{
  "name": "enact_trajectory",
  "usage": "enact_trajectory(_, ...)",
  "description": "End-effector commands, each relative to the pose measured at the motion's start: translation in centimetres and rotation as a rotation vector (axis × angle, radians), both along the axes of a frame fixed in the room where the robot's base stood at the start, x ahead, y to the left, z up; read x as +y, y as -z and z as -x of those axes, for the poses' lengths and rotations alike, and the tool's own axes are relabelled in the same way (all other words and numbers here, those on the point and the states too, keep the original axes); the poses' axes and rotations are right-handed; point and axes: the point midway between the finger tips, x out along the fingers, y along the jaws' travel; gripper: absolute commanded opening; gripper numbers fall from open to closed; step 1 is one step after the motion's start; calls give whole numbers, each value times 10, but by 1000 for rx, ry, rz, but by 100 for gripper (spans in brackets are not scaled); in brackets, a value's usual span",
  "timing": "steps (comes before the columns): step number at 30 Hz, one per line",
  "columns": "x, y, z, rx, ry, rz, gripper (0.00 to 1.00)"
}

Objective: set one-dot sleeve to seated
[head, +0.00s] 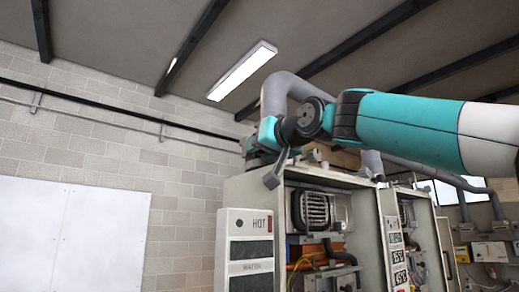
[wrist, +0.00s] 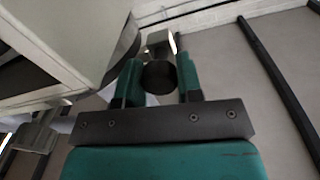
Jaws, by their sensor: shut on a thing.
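My gripper (head: 266,138) is at the upper left corner of the front heater cabinet (head: 255,190). In the wrist view its two teal fingers (wrist: 158,78) stand on either side of a dark round piece (wrist: 159,75), and they are shut on it. I cannot make out any dots, so I cannot tell whether this piece is the one-dot sleeve or how it is seated. A grey bar with a blocky end (head: 272,179) hangs just below the gripper in the head view. A grey block (wrist: 159,40) shows just beyond the dark piece in the wrist view.
The open front cabinet shows a grille (head: 314,210) and wiring. A second heater (head: 415,225) stands to the right. A thick grey pipe (head: 275,92) rises behind my gripper. White wall panels (head: 70,235) are at left.

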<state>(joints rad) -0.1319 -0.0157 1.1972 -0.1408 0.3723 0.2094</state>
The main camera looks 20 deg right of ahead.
Motion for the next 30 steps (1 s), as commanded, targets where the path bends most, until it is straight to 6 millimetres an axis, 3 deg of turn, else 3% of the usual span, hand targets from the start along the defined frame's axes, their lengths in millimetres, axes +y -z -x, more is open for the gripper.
enact_trajectory(4, 0, 7, -2, 22, 0, 5, 0)
enact_trajectory(5, 0, 7, -2, 23, -1, 5, 38)
enact_trajectory(8, 0, 7, -2, 22, 0, 5, 59)
enact_trajectory(20, -2, 6, 8, 13, -1, 3, 59)
enact_trajectory(30, -23, 10, 84, 10, 2, 5, 59)
